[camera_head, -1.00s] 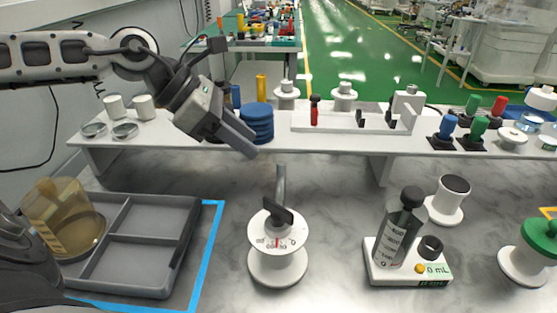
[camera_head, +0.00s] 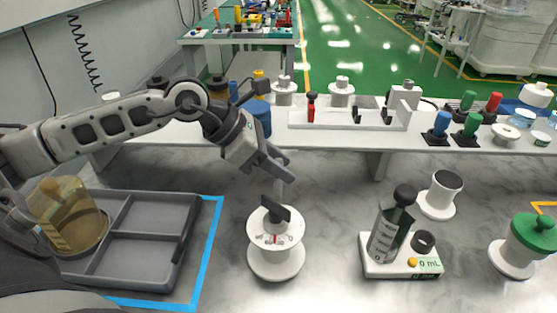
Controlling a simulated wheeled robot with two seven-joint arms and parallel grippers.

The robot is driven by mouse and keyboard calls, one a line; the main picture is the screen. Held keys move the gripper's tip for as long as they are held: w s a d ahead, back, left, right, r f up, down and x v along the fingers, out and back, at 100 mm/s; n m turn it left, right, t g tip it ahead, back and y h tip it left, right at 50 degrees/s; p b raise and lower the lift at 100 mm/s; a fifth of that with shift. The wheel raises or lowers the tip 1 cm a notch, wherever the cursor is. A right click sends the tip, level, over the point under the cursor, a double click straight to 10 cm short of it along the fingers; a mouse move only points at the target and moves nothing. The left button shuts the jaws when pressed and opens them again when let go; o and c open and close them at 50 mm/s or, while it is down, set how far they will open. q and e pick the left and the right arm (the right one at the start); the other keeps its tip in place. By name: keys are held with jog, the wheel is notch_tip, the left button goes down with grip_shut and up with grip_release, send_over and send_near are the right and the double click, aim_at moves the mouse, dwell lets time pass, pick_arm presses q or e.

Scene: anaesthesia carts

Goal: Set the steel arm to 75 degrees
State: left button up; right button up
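A white round dial stand (camera_head: 275,262) stands at the front centre, with a printed scale, a small red mark and a black pointer knob (camera_head: 275,208) on top. A grey steel arm (camera_head: 280,190) rises behind the knob; its upper part is partly hidden by my gripper. The scale's figures are too small to read. My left gripper (camera_head: 286,168) is just above the dial, by the top of the steel arm. Its two fingertips show apart, so it looks open. I cannot tell whether it touches the arm. My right gripper is not in view.
A grey divided tray (camera_head: 140,232) with an amber jar (camera_head: 65,212) lies left, inside blue tape. A syringe stand (camera_head: 400,262), a white cup (camera_head: 440,195) and a green-capped stand (camera_head: 525,245) are right. A white shelf (camera_head: 340,140) with several items crosses behind.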

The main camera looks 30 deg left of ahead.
pick_arm(q)
grip_shut()
